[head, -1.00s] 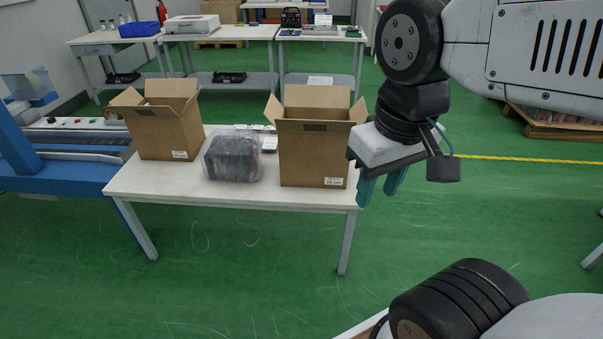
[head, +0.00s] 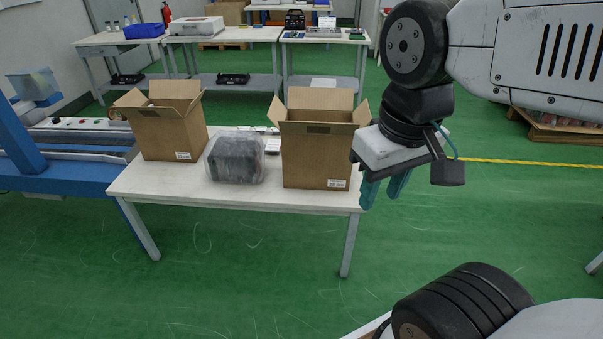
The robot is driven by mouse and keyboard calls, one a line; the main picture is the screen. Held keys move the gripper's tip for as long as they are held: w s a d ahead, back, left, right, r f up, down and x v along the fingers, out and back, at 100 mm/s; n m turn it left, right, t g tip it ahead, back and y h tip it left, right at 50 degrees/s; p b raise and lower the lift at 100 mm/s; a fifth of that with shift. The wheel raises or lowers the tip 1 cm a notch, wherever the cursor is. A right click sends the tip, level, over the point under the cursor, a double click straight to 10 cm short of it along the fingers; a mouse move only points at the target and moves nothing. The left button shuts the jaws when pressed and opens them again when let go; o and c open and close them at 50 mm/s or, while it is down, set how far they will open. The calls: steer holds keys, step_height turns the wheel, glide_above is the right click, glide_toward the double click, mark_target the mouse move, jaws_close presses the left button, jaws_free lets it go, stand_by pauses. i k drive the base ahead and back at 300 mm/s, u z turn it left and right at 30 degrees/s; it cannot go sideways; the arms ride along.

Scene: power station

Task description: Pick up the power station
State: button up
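The power station (head: 235,158) appears to be the dark, rounded block wrapped in clear plastic on the white table. It sits between two open cardboard boxes, and the wrap blurs its details. My gripper (head: 384,190) hangs at the right, by the table's right end, with its teal fingers pointing down. The fingers are apart with nothing visible between them. It is well to the right of the wrapped block, with the right box between them in the picture.
The left cardboard box (head: 172,132) and the right cardboard box (head: 315,155) stand flaps open on the white table (head: 190,197). A blue conveyor frame (head: 75,175) adjoins the table's left end. Small white items (head: 268,141) lie behind the block.

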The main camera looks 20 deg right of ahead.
mark_target(239, 157)
steer(key=u, duration=0.7)
steer(key=i, duration=1.85)
steer(key=z, duration=0.55)
